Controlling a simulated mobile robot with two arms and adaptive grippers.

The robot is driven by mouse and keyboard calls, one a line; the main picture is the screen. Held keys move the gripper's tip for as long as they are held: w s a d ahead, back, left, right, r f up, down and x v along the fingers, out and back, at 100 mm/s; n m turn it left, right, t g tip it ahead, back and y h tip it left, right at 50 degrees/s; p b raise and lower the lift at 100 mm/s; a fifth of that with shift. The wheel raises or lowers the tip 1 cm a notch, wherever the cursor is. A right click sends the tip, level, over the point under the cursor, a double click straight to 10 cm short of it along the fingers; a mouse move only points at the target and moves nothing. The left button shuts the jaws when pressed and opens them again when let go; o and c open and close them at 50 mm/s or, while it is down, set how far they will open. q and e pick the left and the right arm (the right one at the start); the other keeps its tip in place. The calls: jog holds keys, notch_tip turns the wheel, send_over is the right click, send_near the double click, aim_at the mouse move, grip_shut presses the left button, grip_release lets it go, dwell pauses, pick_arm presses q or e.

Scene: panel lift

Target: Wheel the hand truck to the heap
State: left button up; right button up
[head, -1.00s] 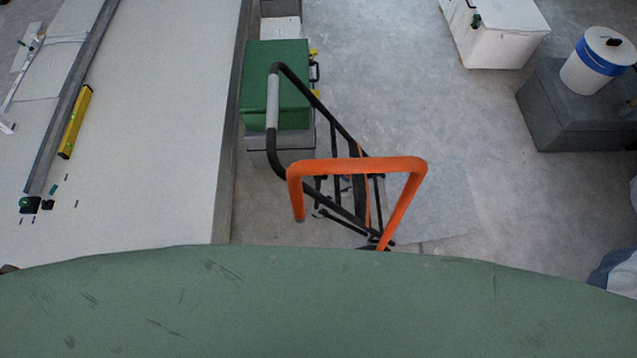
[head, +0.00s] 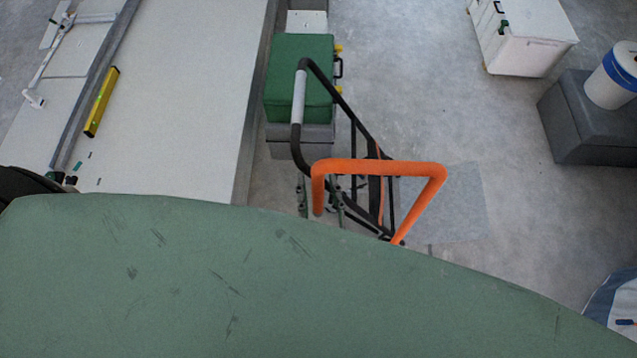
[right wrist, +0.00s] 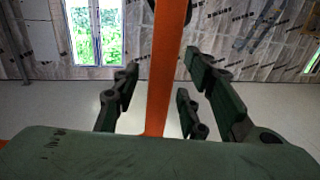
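The hand truck (head: 352,120) stands on the concrete floor in the middle of the head view. It has a black tube frame with a pale grip sleeve and an orange handle loop (head: 378,168). In the right wrist view an orange bar (right wrist: 165,65) passes between the fingers of my right gripper (right wrist: 163,108). The fingers are apart, with gaps visible on both sides of the bar. Parts of these fingers seem to show below the orange loop in the head view. My left gripper is not in view. I cannot make out a clear heap.
A green box (head: 290,75) on a grey box stands just beyond the truck, beside a long pale slab (head: 185,100). A yellow level (head: 101,102) lies on the slab. A white chest (head: 525,38) and a dark grey block (head: 580,130) stand right. Floor between is clear.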

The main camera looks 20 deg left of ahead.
jog(key=shift+w+a, duration=0.1)
jog(key=shift+w, duration=0.15)
grip_shut()
dwell(0.5)
